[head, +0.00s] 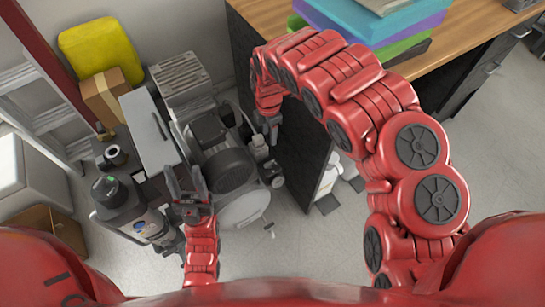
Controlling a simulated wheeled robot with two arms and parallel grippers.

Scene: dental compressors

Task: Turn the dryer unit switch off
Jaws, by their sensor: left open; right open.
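The compressor assembly stands on the floor at centre left, with a dark round motor (228,168) and a grey finned block (182,78). A pale upright panel (150,128) stands left of the motor. A dark cylindrical unit (118,200) with a small green mark on top and a label on its side stands at lower left. I cannot tell which part is the dryer unit, and I cannot make out its switch. My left gripper (186,182) is open and empty, right of the dark cylinder and in front of the motor. My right gripper (270,126) points down, open, right of the motor.
A wooden-topped counter (262,14) with stacked coloured boxes (375,22) stands at upper right; its dark side is close to my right arm. A cardboard box (104,95), a yellow object (100,46) and a ladder (40,110) crowd the left. Open floor (495,130) lies at far right.

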